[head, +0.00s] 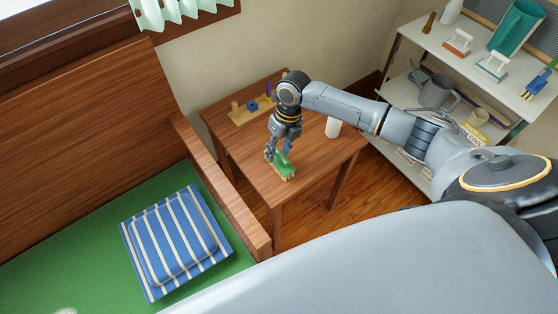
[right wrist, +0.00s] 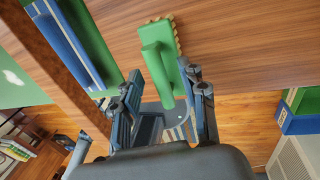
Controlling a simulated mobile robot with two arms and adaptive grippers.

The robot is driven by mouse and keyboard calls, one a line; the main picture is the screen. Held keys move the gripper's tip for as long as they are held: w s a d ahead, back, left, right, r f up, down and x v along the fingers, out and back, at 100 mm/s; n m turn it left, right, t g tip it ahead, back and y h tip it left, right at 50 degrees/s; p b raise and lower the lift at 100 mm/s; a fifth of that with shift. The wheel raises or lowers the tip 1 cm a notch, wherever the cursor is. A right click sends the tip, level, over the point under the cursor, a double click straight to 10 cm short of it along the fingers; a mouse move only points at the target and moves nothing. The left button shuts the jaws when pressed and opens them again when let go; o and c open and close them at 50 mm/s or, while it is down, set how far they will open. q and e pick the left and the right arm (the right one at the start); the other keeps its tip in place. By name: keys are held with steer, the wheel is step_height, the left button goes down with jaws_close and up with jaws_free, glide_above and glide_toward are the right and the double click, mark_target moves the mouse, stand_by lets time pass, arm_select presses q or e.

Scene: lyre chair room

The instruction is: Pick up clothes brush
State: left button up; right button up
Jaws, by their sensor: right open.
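The clothes brush (head: 284,165) has a green back and handle with tan bristles. It lies on the small wooden table (head: 318,160) near its front corner. My right gripper (head: 272,151) is open and points down at the brush. In the right wrist view, the brush (right wrist: 158,58) has its handle end between the two open fingers of my right gripper (right wrist: 164,74). I cannot tell whether either finger touches it. My left gripper is not in view.
A wooden rack with small pegs (head: 251,109) and a white cylinder (head: 333,127) stand on the table. A wooden bench (head: 219,183) with a striped blue cushion (head: 176,240) is to the left. A loaded white shelf (head: 412,37) stands at the right.

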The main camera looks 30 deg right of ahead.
jaws_close()
steer(key=shift+r, duration=0.1)
steer(key=shift+r, duration=0.4)
step_height(320, 180, up, 2)
steer(key=shift+r, duration=0.15)
steer(key=s+a+r, duration=0.7)
steer(key=a+r, duration=0.2)
steer(key=a, duration=0.3)
steer(key=shift+s+r, duration=0.2)
steer(key=shift+r, duration=0.2)
steer(key=shift+d, duration=0.1)
